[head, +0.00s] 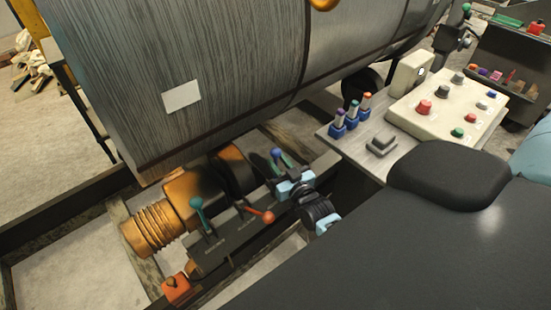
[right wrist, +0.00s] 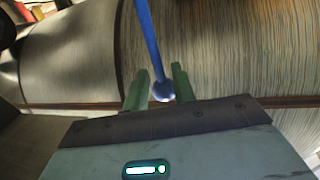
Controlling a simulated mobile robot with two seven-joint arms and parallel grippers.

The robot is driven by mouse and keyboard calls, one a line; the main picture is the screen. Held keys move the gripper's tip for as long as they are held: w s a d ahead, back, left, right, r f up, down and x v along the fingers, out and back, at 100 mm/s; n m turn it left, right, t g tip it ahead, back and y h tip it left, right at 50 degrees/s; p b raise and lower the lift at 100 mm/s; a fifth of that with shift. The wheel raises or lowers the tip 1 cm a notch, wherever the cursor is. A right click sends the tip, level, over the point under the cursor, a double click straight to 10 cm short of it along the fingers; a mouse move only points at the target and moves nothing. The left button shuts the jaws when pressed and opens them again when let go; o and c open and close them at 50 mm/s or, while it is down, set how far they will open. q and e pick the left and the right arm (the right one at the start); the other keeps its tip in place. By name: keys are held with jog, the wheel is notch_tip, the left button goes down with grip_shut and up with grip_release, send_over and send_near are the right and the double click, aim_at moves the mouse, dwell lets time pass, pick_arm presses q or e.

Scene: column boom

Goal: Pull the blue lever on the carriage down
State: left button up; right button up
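The carriage (head: 228,240) is a dark panel beside the big drum, with a teal lever (head: 197,205) and an orange-red lever (head: 265,216). The blue lever's round knob (head: 277,154) shows at the fingertips of my right gripper (head: 280,163). My gripper and wrist hide the lever's lower part. In the right wrist view, the blue lever (right wrist: 151,40) runs up from its knob. My left gripper is not in view.
The wood-grained drum (head: 180,65) stands close behind the levers. An orange coil spring (head: 150,228) lies at the carriage's left. A control box (head: 450,105) with coloured buttons stands on a side shelf at right. A dark rail frame crosses the floor at left.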

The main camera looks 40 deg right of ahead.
jog(key=shift+w+d, duration=0.15)
jog(key=shift+w, duration=1.05)
jog(key=shift+c, duration=0.5)
grip_shut()
